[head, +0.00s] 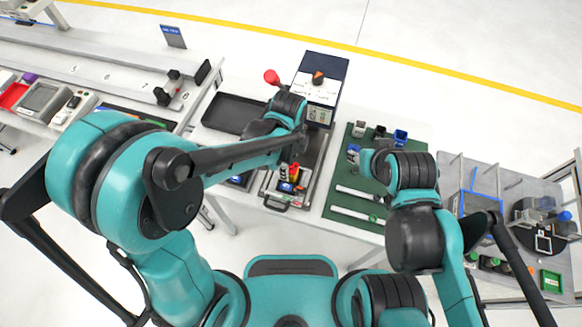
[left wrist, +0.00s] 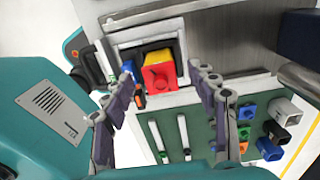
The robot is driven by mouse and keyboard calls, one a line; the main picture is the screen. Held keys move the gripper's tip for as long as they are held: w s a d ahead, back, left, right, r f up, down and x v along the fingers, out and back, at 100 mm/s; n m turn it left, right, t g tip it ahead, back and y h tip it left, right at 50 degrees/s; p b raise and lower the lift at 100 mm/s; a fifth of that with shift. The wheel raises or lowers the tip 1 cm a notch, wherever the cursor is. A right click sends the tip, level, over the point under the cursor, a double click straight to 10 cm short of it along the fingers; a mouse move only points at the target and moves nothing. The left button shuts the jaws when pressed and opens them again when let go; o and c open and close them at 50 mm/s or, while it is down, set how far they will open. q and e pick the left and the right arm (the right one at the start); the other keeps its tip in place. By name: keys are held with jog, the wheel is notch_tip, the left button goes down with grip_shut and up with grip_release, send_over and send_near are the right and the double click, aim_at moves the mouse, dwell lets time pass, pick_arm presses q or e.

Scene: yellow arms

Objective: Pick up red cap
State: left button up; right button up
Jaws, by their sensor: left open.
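The red cap (left wrist: 158,79) shows in the left wrist view as a squarish red piece with a round centre, beside a yellow part, in a dark-framed tray (left wrist: 118,53). In the head view, red and yellow pieces (head: 294,172) show in the tray just below my left gripper (head: 297,152). In the left wrist view my left gripper (left wrist: 160,77) is open, one finger on each side of the red cap and apart from it. Whether the fingertips are level with the cap, I cannot tell. My right arm hangs over the green mat; its fingers are hidden.
A green mat (head: 339,212) holds white bars and several small cups, including a blue one (head: 400,137). A black tray (head: 232,112) lies left of the station. A red knob (head: 271,76) stands behind my left wrist. A grey side table (head: 503,178) is at right.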

pick_arm(q)
jog(key=c, duration=0.9)
